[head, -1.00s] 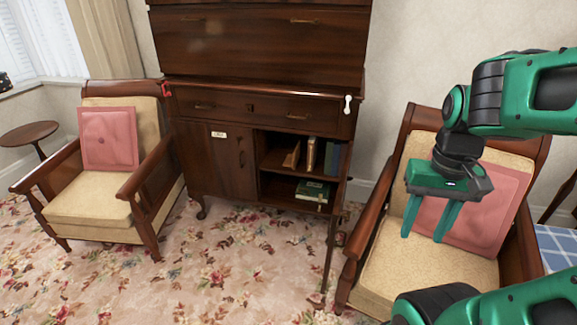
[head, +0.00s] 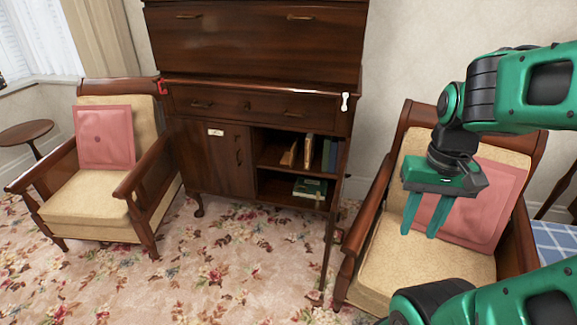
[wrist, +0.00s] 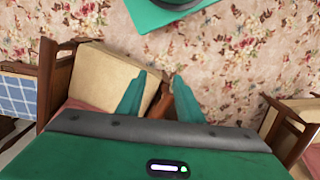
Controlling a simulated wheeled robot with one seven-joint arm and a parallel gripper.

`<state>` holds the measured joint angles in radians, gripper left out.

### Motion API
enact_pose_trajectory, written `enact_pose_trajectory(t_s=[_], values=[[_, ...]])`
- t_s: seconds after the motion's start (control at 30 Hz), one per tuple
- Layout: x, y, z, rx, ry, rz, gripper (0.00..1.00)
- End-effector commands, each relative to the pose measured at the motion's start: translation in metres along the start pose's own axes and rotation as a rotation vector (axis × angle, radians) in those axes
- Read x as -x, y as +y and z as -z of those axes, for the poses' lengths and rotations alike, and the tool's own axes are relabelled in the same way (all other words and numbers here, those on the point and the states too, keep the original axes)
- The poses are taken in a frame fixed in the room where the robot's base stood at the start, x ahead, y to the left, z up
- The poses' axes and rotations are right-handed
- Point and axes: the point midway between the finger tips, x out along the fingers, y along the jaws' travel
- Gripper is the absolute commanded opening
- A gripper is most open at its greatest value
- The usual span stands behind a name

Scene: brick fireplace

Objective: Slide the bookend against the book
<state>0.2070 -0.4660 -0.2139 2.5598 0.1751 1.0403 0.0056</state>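A light brown wooden bookend (head: 289,155) stands on the upper open shelf of the dark wooden cabinet. A tan book (head: 309,149) stands upright just right of it; I cannot tell if they touch. My gripper (head: 418,223) hangs well to the right of the cabinet, in front of the right armchair, with fingers pointing down. In the wrist view my gripper (wrist: 158,98) has its two green fingers apart with nothing between them. The bookend and book are not visible in the wrist view.
Green and blue books (head: 329,155) stand farther right on the shelf. More books (head: 310,188) lie on the lower shelf. The right armchair (head: 375,255) is below my gripper; a left armchair (head: 90,205) flanks the cabinet. Carpet (head: 235,265) in front is clear.

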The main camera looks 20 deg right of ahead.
Motion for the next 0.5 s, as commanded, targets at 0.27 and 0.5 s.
enact_pose_trajectory(t_s=[0.27,0.5], values=[[0.011,0.001,0.051,0.154,0.069,-0.032,0.27],[0.011,-0.015,0.160,0.442,0.168,-0.127,0.27]])
